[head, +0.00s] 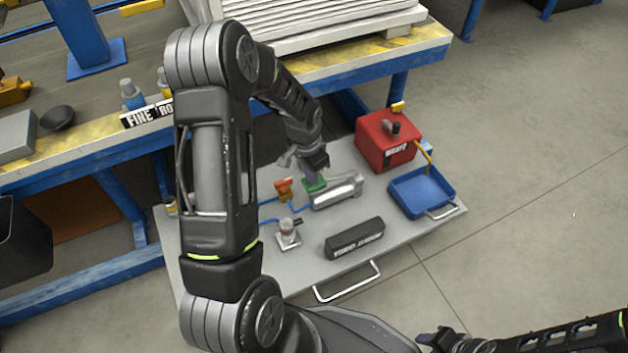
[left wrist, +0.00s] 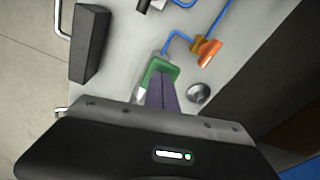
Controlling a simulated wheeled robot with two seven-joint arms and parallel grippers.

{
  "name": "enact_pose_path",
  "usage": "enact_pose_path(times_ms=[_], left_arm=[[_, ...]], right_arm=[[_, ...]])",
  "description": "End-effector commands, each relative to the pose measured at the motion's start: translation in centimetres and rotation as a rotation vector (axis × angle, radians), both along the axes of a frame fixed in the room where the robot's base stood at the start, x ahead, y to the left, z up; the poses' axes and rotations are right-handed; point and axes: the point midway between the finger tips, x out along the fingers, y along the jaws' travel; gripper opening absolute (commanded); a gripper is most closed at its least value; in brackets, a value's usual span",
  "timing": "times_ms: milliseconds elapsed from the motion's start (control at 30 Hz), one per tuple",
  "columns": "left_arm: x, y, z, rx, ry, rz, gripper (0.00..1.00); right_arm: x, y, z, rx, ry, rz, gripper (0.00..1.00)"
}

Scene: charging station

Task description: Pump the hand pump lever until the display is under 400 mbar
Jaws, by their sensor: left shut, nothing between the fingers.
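The hand pump is a silver cylinder (head: 338,192) lying on the grey cart top, with a green part (head: 315,184) at its left end. The green part also shows in the left wrist view (left wrist: 160,70), just beyond my fingertips. My left gripper (head: 312,168) is shut and empty, right above the green part; I cannot tell whether it touches. The gripper and arm hide part of the pump, and I cannot make out the lever clearly. No pressure reading is legible. My right gripper (head: 440,340) is at the bottom edge, too small and dark to judge.
An orange valve (head: 284,189) with blue tubing and a small metal fitting (head: 288,232) stand left of the pump. A black lettered box (head: 355,238) lies in front. A red box (head: 388,140) and a blue tray (head: 422,192) are to the right. A workbench stands behind.

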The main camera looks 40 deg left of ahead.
Motion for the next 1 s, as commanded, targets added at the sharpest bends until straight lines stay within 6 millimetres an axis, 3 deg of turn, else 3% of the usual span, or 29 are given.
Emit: enact_pose_path(times_ms=[200,333,567,833,1000], left_arm=[[0.0,0.0,-3.0,-0.001,0.001,0.000,0.00],[0.1,0.0,-3.8,0.000,-0.002,0.000,0.00],[0.1,-0.1,-3.4,-0.001,-0.005,-0.001,0.00],[-2.7,0.6,-2.4,-0.001,0.001,0.002,0.00],[-3.0,0.7,-2.6,-0.001,0.002,0.000,0.00]], right_arm=[[0.0,0.0,-2.1,0.000,0.000,0.000,0.36],[0.0,0.0,-2.6,0.000,0.000,0.000,0.36],[0.0,0.0,-2.3,0.000,0.000,0.000,0.36],[0.0,0.0,-0.7,0.000,0.000,0.000,0.36],[0.0,0.0,-0.9,0.000,0.000,0.000,0.36]])
